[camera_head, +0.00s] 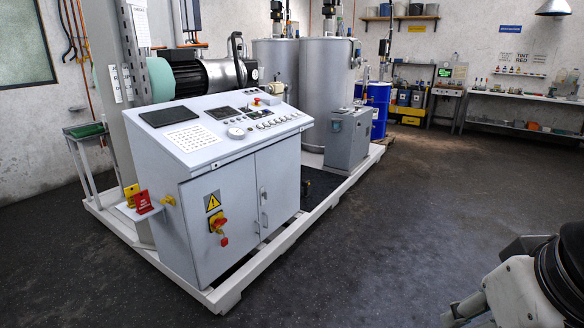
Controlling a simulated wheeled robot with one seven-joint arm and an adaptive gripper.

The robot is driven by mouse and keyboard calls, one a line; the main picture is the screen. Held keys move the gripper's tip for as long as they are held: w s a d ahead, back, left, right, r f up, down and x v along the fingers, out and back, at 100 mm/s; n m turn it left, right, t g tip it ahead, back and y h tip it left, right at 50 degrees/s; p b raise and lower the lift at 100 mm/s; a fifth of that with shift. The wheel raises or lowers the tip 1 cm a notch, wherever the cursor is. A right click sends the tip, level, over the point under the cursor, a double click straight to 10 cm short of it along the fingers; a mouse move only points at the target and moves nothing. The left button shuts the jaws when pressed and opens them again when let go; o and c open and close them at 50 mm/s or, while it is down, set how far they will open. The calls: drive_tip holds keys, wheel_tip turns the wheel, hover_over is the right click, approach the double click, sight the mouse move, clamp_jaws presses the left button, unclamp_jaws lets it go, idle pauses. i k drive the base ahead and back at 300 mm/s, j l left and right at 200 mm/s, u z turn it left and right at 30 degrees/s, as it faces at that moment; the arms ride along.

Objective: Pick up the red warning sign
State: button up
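A red warning sign (143,202) stands on a small white shelf (128,211) at the left side of the grey control cabinet (225,190). A yellow sign (131,194) stands just behind it and to its left. The lettering on both is too small to read. Part of my arm (525,292) shows at the lower right, far from the signs. The fingertips of my gripper cannot be made out, and nothing in view touches the red sign.
The cabinet sits on a white raised frame (232,290), whose edge stands out over the floor. Steel tanks (328,90) and a blue drum (378,105) are behind. A green-topped stand (85,130) is at left. Dark floor (400,230) is clear at centre right.

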sight(141, 199)
drive_tip(key=i+u, duration=0.25)
drive_tip(key=i, duration=0.25)
drive_tip(key=i+u, duration=0.25)
drive_tip(key=i, duration=0.2)
drive_tip(key=i+l+u, duration=0.25)
drive_tip(key=i, duration=0.2)
drive_tip(key=i+j+u, duration=0.2)
drive_tip(key=i+u, duration=0.2)
drive_tip(key=i, duration=0.15)
drive_tip(key=i+u, duration=0.4)
drive_tip(key=i, duration=0.15)
drive_tip(key=i+j+z, duration=0.1)
drive_tip(key=i, duration=0.25)
drive_tip(key=i+j+z, duration=0.1)
drive_tip(key=i+j, duration=0.2)
drive_tip(key=i, duration=0.05)
